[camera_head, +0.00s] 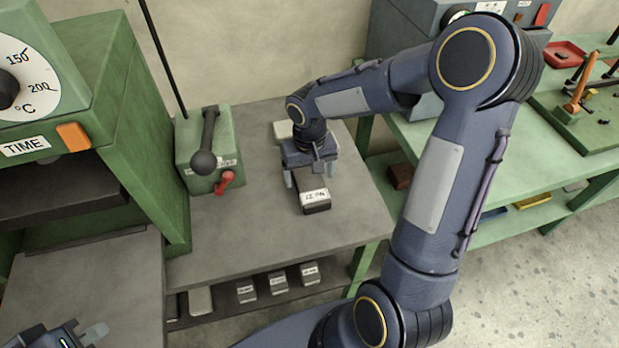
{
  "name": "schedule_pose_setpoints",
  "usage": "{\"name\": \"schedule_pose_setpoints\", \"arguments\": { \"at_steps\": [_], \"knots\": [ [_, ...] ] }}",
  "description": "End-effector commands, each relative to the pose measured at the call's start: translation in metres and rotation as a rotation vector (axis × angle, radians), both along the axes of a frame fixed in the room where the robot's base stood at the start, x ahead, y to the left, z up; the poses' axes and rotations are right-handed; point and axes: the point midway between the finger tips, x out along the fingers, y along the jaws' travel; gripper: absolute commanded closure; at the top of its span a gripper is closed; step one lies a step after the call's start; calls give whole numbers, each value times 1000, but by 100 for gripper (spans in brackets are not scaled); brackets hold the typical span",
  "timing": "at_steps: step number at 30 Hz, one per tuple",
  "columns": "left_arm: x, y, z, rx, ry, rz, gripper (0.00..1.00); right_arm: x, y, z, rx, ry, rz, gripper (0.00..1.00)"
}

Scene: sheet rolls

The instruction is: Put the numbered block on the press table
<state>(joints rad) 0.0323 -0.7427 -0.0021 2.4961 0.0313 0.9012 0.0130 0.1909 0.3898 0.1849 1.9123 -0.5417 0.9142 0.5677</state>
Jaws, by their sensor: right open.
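The numbered block (316,201) is dark with a white label on top. It lies on the grey tabletop (235,240), right of the green press. My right gripper (311,174) is open over the far part of the block, fingers apart at its two sides. Whether they touch it I cannot tell, as the gripper hides that part. My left gripper (88,335) shows only partly at the bottom left edge, away from the block; its opening is not clear. A grey table surface (85,275) lies in front of the press (140,120).
A green lever box (207,150) with black and red handles stands left of the block. A pale block (283,130) lies behind my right gripper. Several labelled blocks (278,283) sit on the shelf below. A green bench (415,135) stands at the right.

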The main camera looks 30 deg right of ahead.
Motion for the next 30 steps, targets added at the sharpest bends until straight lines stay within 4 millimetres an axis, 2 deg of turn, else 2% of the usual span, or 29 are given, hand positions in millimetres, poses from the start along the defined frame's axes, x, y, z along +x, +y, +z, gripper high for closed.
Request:
{"name": "schedule_pose_setpoints", "arguments": {
  "at_steps": [3,9,17,20,25,30],
  "knots": [
    [0,0,3,0,0,0,100,1,0,30,-1,-8,0,17],
    [0,0,5,0,0,0,100,0,1,69,1,-4,1,17],
    [0,0,6,0,0,0,100,-3,0,96,4,-9,3,17],
    [0,0,6,0,0,0,100,-21,0,108,24,-42,11,17],
    [0,0,6,0,0,0,100,-81,5,132,104,-169,37,17],
    [0,0,6,0,0,0,100,-141,21,137,207,-333,62,17]
  ]
}}
